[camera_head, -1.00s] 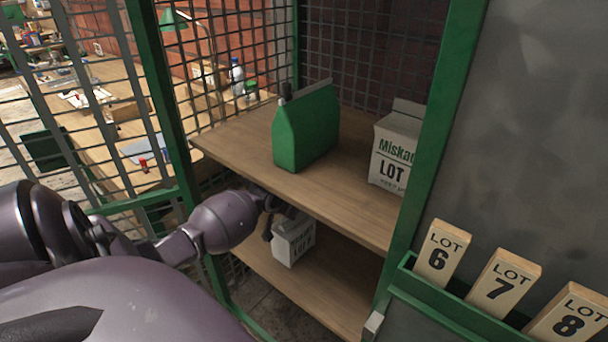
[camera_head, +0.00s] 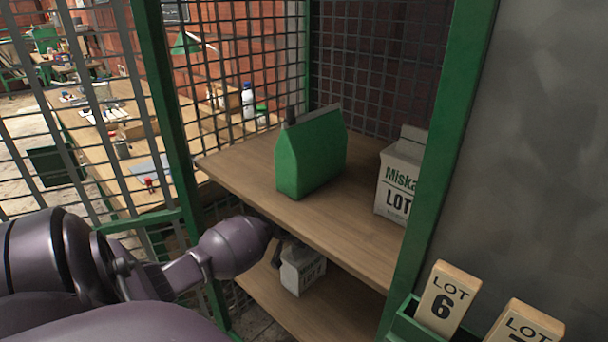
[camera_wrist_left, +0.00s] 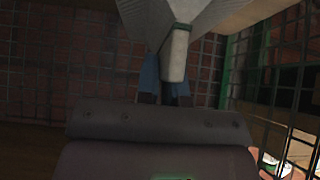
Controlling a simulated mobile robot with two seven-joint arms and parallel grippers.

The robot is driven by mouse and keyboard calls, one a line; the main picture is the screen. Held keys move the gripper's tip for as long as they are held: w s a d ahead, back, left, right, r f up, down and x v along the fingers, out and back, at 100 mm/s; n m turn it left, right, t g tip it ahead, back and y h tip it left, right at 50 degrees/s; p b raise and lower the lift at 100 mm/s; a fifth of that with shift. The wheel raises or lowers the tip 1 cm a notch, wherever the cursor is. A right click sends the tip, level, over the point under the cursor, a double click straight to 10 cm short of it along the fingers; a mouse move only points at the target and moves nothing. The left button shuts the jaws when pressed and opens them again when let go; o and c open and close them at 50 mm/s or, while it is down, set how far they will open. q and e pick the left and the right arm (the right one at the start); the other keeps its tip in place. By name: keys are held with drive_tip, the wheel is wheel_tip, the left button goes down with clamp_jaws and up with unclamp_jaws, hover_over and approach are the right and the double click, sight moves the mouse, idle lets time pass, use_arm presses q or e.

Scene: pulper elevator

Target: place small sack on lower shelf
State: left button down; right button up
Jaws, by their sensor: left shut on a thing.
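The small white sack (camera_head: 304,272) with dark print is between the two shelves, over the lower shelf (camera_head: 330,312). It looks roughly upright; I cannot tell whether its base touches the wood. My left gripper (camera_head: 286,250) reaches in under the upper shelf and is shut on the sack's top. In the left wrist view the sack (camera_wrist_left: 178,18) hangs close in front of the gripper (camera_wrist_left: 166,88), its folded top between the fingers. The upper shelf's edge hides part of the gripper. My right gripper is not in view.
On the upper shelf (camera_head: 345,222) stand a green sack (camera_head: 308,158) and a white printed sack (camera_head: 398,182). A green post (camera_head: 436,150) bounds the opening on the right, wire mesh the left and back. Lot tags (camera_head: 443,302) stand in a green holder. The lower shelf's front is clear.

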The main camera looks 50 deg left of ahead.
use_arm(q)
drive_tip(key=c, duration=1.7)
unclamp_jaws()
drive_tip(key=shift+f, duration=0.1)
drive_tip(key=o, duration=0.5)
drive_tip(key=shift+c, duration=0.2)
drive_tip(key=shift+r, duration=0.25)
drive_tip(key=p+v, duration=0.1)
drive_tip(key=v, duration=0.2)
drive_tip(key=shift+s+r, duration=0.15)
drive_tip(key=shift+s, duration=0.05)
drive_tip(key=s+d+p, duration=0.1)
drive_tip(key=s+p, duration=0.1)
drive_tip(key=s, duration=0.8)
drive_tip(key=s+d+f+m, duration=0.1)
drive_tip(key=s+d+f, duration=0.2)
drive_tip(key=s+d, duration=0.3)
drive_tip(key=s+d+f, duration=0.3)
drive_tip(key=d, duration=0.4)
drive_tip(key=s+d+r+t, duration=0.1)
drive_tip(key=s+d, duration=0.2)
drive_tip(key=d, duration=0.4)
drive_tip(key=s+d+r+m+t, duration=0.1)
drive_tip(key=s+d+r, duration=0.1)
drive_tip(key=d, duration=0.5)
drive_tip(key=shift+s+d+r+t+h, duration=0.3)
drive_tip(key=shift+s+t+h, duration=0.1)
drive_tip(key=shift+s, duration=0.25)
